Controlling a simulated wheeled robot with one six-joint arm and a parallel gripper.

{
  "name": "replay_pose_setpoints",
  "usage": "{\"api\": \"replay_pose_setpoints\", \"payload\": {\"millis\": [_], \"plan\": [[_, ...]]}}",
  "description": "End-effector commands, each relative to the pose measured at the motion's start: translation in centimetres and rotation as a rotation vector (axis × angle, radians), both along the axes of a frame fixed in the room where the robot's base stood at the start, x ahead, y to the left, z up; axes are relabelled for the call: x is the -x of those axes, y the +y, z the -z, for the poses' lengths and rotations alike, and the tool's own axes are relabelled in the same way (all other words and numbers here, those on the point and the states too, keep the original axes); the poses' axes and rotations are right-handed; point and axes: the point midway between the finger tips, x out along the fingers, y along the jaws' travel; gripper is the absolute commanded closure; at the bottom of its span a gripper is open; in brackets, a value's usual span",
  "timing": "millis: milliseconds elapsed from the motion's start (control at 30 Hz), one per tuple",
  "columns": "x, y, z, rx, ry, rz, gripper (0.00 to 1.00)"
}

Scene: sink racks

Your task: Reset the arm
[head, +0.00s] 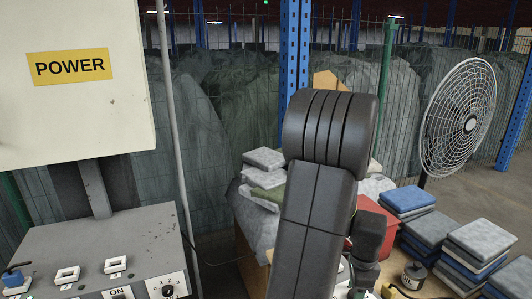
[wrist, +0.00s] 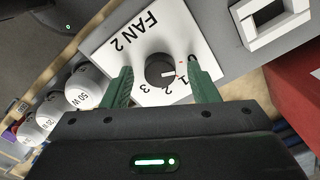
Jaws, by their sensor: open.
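In the wrist view my gripper (wrist: 160,68) is open, with its two green fingers apart and nothing held between them. A black rotary knob (wrist: 160,71) on a white plate marked FAN 2 (wrist: 122,40) shows between the fingers. The numbers 0, 1, 2 and 3 run around the knob. The fingers appear on either side of it, with visible gaps; how far they are above the plate I cannot tell. In the head view my arm (head: 318,215) rises in the middle foreground, and I cannot make out the fingers there.
A grey control panel (head: 85,250) with white switches and a dial (head: 168,291) stands at lower left, below a POWER box (head: 75,100).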

Motion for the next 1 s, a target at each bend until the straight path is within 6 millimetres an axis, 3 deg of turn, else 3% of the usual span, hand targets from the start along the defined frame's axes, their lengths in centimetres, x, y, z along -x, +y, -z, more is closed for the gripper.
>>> {"api": "replay_pose_setpoints", "payload": {"millis": [433,1000], "plan": [[0.0,0.0,-0.05,0.0,0.0,0.288,0.46],[0.02,-0.01,-0.14,0.0,-0.001,0.325,0.46]]}}
